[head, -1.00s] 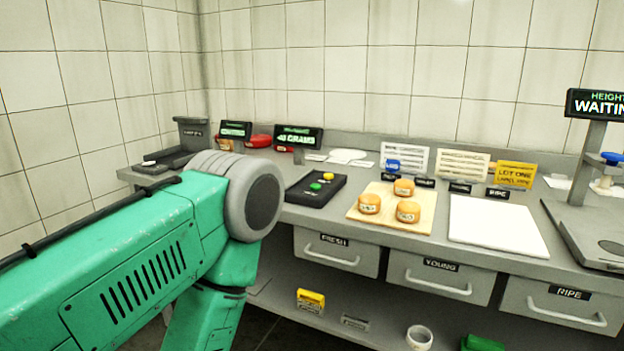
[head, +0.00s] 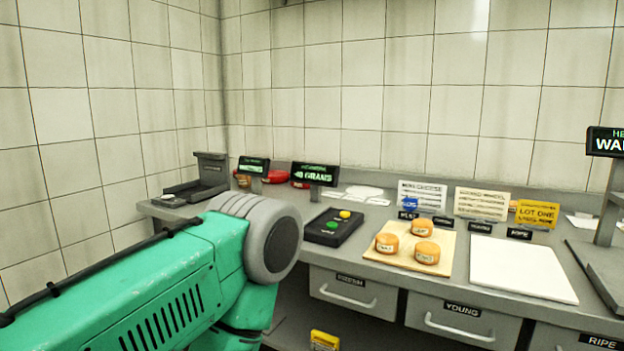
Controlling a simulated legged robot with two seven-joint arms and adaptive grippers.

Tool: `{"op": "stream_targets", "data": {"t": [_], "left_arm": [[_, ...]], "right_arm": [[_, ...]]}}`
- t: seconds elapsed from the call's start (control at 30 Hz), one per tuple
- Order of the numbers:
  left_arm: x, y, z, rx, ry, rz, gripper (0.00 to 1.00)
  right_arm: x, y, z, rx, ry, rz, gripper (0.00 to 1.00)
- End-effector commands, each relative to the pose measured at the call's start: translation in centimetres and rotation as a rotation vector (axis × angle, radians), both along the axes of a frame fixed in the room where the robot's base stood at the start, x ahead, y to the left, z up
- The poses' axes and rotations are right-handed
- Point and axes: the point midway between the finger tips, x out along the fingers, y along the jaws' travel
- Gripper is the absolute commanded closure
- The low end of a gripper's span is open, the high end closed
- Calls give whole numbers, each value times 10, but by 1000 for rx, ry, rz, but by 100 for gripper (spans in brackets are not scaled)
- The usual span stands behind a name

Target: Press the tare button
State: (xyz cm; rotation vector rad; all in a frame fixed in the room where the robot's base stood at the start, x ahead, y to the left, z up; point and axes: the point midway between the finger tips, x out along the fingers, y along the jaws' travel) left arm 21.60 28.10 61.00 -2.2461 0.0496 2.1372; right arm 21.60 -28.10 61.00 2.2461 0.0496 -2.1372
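A black button box (head: 316,235) lies on the counter at the middle of the head view. It carries a green button (head: 332,226) and a yellow button (head: 345,214); no legible label shows which one is tare. A black display (head: 315,174) behind it reads about 40 grams in green; its small upper line is too blurred to read. My green left arm fills the lower left, its grey joint in front of the counter to the left of the box. Neither of my grippers is in view.
Three orange cheese wheels (head: 427,252) sit on a wooden board (head: 400,265) right of the box. A white board (head: 520,270) lies farther right. A grey device (head: 205,175) stands at the counter's left end. Labelled drawers (head: 462,318) line the counter front.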

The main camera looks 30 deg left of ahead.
Motion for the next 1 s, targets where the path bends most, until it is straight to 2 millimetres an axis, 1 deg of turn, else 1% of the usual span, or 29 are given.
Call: {"op": "stream_targets", "data": {"t": [0.07, 0.1, 0.2, 1.0], "left_arm": [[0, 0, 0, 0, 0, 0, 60], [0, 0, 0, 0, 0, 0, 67], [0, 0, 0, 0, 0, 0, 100], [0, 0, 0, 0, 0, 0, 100]], "right_arm": [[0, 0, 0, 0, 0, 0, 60], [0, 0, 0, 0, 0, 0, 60], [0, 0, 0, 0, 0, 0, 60], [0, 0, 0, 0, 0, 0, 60]]}}
